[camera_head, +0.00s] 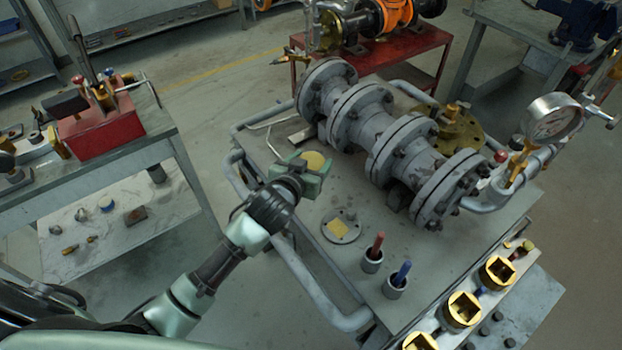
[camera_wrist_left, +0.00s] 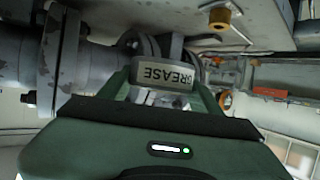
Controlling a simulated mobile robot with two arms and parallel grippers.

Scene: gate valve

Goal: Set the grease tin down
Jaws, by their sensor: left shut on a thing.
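The grease tin is a short round tin with a yellow top (camera_head: 314,160) in the head view. In the left wrist view its pale side label reads GREASE (camera_wrist_left: 165,75), upside down. My left gripper (camera_head: 304,168) is shut on the tin, with a green finger on either side of it. It holds the tin over the left part of the grey bench (camera_head: 318,275), beside the flanged grey valve body (camera_head: 385,140). I cannot tell the gap between the tin and the bench top. My right gripper is not in view.
Two small cups with a red handle (camera_head: 372,256) and a blue handle (camera_head: 396,282) stand nearby. A tube rail (camera_head: 300,280) runs along the bench's left edge. A pressure gauge (camera_head: 551,120) rises at the right.

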